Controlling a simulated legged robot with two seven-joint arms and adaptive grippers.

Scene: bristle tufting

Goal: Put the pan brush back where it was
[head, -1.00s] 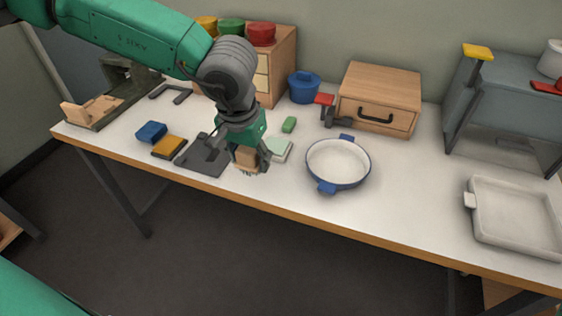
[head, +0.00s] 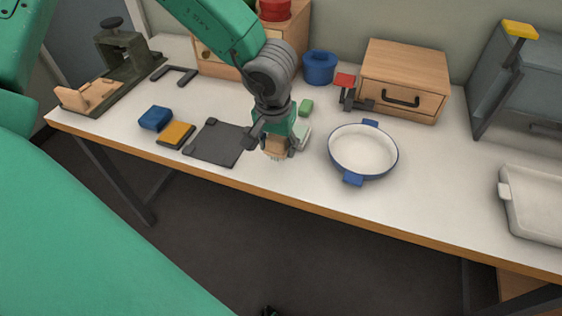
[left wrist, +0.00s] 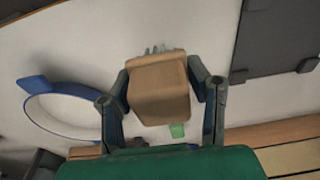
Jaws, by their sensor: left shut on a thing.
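The pan brush is a light wooden block (head: 275,147) with pale bristles below it. My left gripper (head: 278,142) is shut on the block, near the front of the table between a dark mat (head: 215,145) and a round pan. The left wrist view shows the block (left wrist: 158,90) between both fingers (left wrist: 160,86), with bristle tips past its far edge. In the head view the bristles point down; I cannot tell whether they touch the table. The round pan (head: 362,150), white inside with a blue rim and handles, is right of the brush.
A pale green pad (head: 302,135) and a green block (head: 306,107) are close behind the gripper. A yellow-topped sponge (head: 176,134) and a blue block (head: 155,118) lie left of the mat. A wooden drawer box (head: 405,75) stands behind the pan. A white tray (head: 535,210) is at right.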

